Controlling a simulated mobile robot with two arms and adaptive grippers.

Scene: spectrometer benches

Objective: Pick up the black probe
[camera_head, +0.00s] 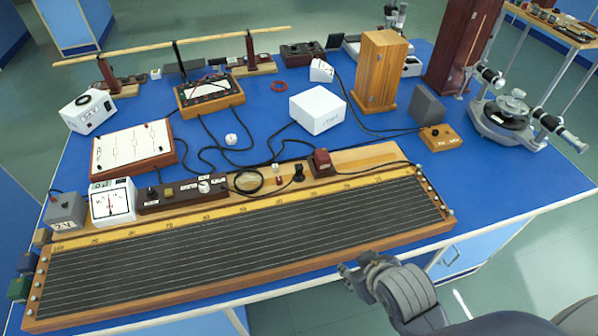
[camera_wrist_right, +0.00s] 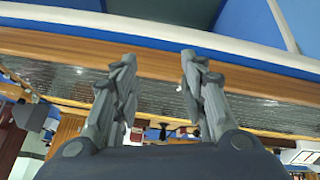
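A small black upright piece, which looks like the black probe (camera_head: 298,173), stands on the wooden strip behind the long wire board (camera_head: 250,240), just left of a dark red block. My right gripper (camera_head: 356,272) is in front of the board's near right edge, apart from the probe. In the right wrist view its two fingers (camera_wrist_right: 157,70) are spread with nothing between them, and the wires of the board show behind them. Small dark shapes show low between the fingers there; I cannot tell which is the probe. My left gripper is not in view.
Black cables cross the blue tabletop behind. A white box (camera_head: 317,109), wooden cabinet (camera_head: 379,72) and orange box (camera_head: 440,138) stand farther back. Blue tabletop (camera_head: 490,185) is clear right of the board.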

